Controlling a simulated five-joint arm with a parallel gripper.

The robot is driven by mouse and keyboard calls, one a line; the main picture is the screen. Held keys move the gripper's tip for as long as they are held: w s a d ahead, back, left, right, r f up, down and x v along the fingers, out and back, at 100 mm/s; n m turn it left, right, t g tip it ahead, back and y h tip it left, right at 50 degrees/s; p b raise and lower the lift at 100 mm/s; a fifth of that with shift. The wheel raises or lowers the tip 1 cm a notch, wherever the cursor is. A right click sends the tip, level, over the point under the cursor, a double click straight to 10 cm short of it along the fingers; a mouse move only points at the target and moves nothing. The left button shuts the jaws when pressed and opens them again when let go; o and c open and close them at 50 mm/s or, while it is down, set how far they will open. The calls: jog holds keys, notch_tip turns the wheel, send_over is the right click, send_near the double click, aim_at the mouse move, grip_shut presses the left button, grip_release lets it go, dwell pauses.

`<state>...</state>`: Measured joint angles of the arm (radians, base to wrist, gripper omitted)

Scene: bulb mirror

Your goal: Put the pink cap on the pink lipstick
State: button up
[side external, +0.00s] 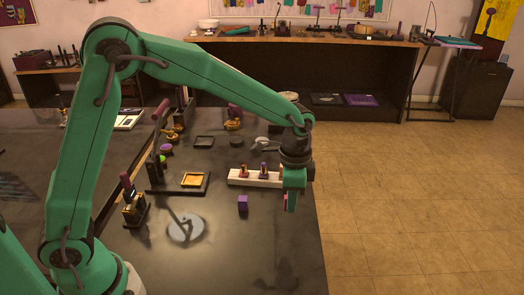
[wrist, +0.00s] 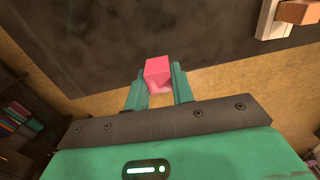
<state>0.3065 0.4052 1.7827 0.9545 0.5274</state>
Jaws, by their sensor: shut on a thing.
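My gripper (wrist: 158,92) is shut on the pink cap (wrist: 157,70), which sticks out between the two green fingers in the wrist view. In the side view my gripper (side external: 291,201) hangs near the right edge of the dark table, in front of the rack's right end, and only a sliver of the cap shows beside a finger. A white rack (side external: 236,178) holds upright lipsticks (side external: 263,170) in a row. My gripper partly hides its right end. I cannot tell which lipstick is the pink one. The rack's end also shows in the wrist view (wrist: 268,20).
A purple block-like cap (side external: 243,203) stands on the table in front of the rack. A round mirror (side external: 186,228), a dark tray with a yellow pan (side external: 193,180) and small bottles lie to the left. The table's front right is clear.

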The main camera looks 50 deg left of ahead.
jog(key=w+a+r, duration=0.1)
jog(key=w+a, duration=0.4)
jog(key=a, duration=0.7)
jog(key=r+n, duration=0.1)
send_over(245, 164)
jog(key=shift+s+r, duration=0.1)
jog(key=shift+r, duration=0.1)
jog(key=shift+f, duration=0.15)
jog(key=shift+f, duration=2.75)
jog(key=shift+f, duration=2.05)
jog(key=o, duration=1)
jog(key=shift+r, duration=0.1)
